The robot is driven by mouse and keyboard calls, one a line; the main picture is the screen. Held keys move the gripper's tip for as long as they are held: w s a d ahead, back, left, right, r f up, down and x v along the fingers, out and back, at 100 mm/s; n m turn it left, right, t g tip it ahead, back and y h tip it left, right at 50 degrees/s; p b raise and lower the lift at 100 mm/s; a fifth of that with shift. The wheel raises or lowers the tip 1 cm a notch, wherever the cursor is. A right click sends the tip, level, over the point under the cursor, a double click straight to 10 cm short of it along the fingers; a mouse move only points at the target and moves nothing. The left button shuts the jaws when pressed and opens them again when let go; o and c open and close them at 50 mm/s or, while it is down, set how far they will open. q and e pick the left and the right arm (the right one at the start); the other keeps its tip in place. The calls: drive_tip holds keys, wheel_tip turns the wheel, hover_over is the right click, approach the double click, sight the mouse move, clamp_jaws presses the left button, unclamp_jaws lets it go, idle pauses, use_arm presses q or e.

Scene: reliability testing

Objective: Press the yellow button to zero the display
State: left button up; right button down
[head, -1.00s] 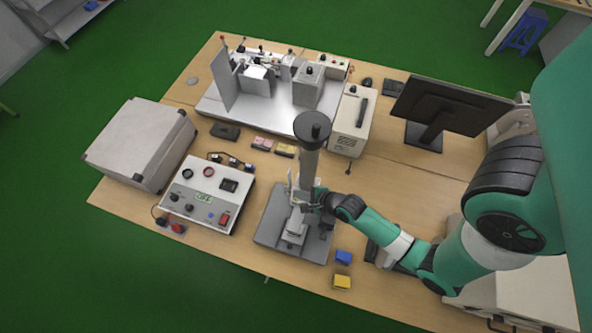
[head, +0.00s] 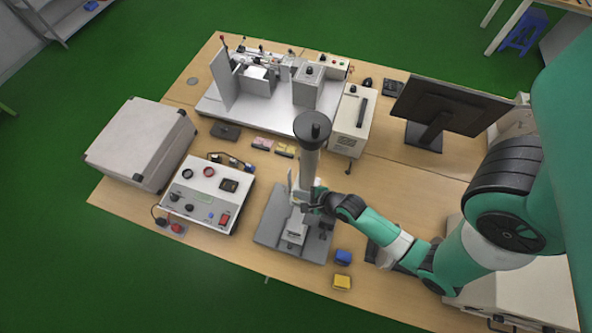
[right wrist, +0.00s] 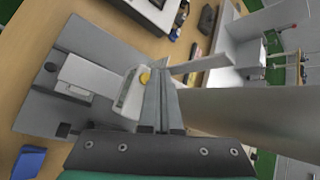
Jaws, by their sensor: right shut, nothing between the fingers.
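A test stand (head: 265,238) with a grey base and a column topped by a dark round knob stands at the table's front middle. A pale gauge unit with a round yellow button (right wrist: 145,77) on its face shows in the right wrist view. My right gripper (right wrist: 163,74) is shut and empty, its fingertips right beside the button. I cannot tell whether they touch it. In the head view my right gripper (head: 310,203) is at the stand's column, and the button is too small to make out. The gauge's display is not readable. My left gripper is not in view.
A white control box (head: 178,207) with knobs stands left of the stand, a grey case (head: 140,142) behind it. A monitor (head: 450,102) stands at the back right.

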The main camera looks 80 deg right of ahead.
drive_tip(key=shift+f, duration=0.1)
drive_tip(key=shift+f, duration=0.35)
drive_tip(key=shift+f+b, duration=0.3)
drive_tip(key=shift+b, duration=0.1)
idle(0.5)
drive_tip(key=shift+r+p, duration=0.75)
drive_tip(key=shift+p, duration=0.2)
wheel_tip(320, 180, up, 5)
drive_tip(key=p, duration=0.5)
